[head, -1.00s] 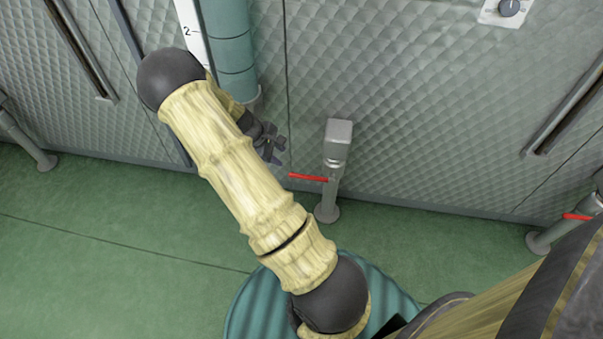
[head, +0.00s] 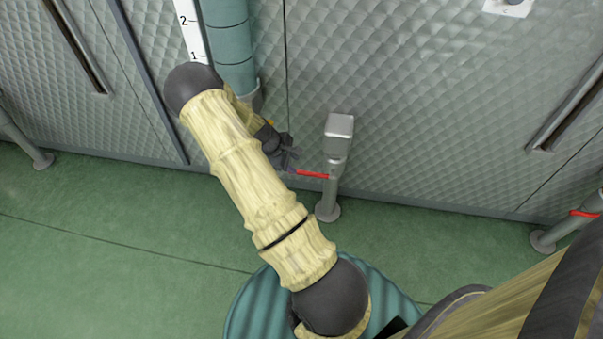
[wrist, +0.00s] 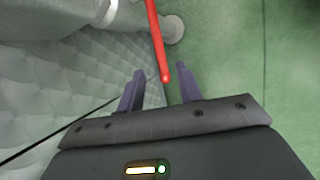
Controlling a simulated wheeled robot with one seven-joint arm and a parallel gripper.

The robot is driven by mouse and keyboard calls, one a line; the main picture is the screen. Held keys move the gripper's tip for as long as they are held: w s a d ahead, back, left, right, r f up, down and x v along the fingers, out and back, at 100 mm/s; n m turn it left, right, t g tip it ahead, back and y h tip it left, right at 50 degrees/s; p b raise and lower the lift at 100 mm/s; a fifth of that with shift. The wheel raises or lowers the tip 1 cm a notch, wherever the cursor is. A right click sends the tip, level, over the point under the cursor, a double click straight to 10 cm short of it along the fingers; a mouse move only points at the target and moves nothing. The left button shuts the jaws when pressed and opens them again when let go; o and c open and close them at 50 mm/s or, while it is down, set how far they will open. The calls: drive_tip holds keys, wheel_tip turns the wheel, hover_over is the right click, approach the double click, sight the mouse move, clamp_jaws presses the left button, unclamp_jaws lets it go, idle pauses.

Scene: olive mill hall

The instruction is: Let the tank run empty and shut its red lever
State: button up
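A red lever (head: 312,174) sticks out to the left from a grey outlet pipe (head: 333,160) in front of the quilted metal tank wall (head: 400,120). My gripper (head: 293,160) is at the lever's free end. In the wrist view, my gripper (wrist: 161,78) is open, its two dark fingers on either side of the red lever's tip (wrist: 160,50), with gaps visible. A teal upright tube (head: 228,40) with a white numbered scale (head: 190,25) stands on the tank wall; I cannot tell the liquid level. My arm hides part of the wall by the tube.
Another outlet pipe (head: 545,238) with a red lever (head: 585,212) stands at the right edge, and a grey pipe (head: 30,150) at the left. Metal bars (head: 75,45) run along the wall. The green floor (head: 110,250) is clear at the lower left.

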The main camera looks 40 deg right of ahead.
sight(303, 172)
drive_tip(key=b+x, duration=0.2)
drive_tip(key=x, duration=0.5)
drive_tip(key=shift+f, duration=0.1)
clamp_jaws()
